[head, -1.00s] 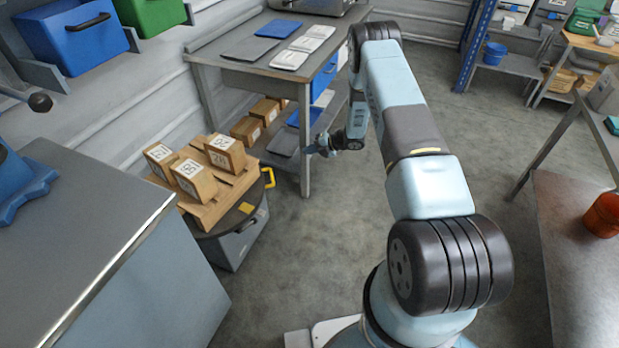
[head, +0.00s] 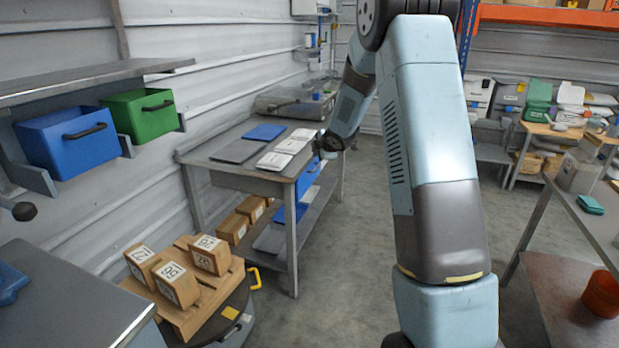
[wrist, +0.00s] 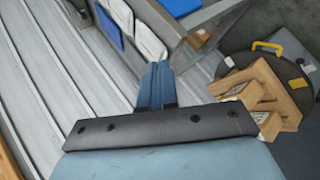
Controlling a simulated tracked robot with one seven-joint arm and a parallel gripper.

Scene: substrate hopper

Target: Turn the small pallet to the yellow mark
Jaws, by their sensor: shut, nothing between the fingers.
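The small wooden pallet (head: 212,292) sits on a dark round turntable (head: 242,298) at the lower left of the head view. It carries several numbered boxes (head: 174,284). A yellow mark (head: 230,313) lies on the dark top, beside the pallet's right side. A yellow handle (head: 256,278) sticks out at the rim. In the wrist view the pallet (wrist: 268,82), yellow mark (wrist: 297,83) and handle (wrist: 268,46) show at the right.
A metal workbench (head: 225,173) with grey and blue folders stands behind the turntable, with boxes on its lower shelf. A grey cabinet (head: 60,310) is at lower left, under a shelf with blue and green bins. Open floor (head: 340,285) lies to the right.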

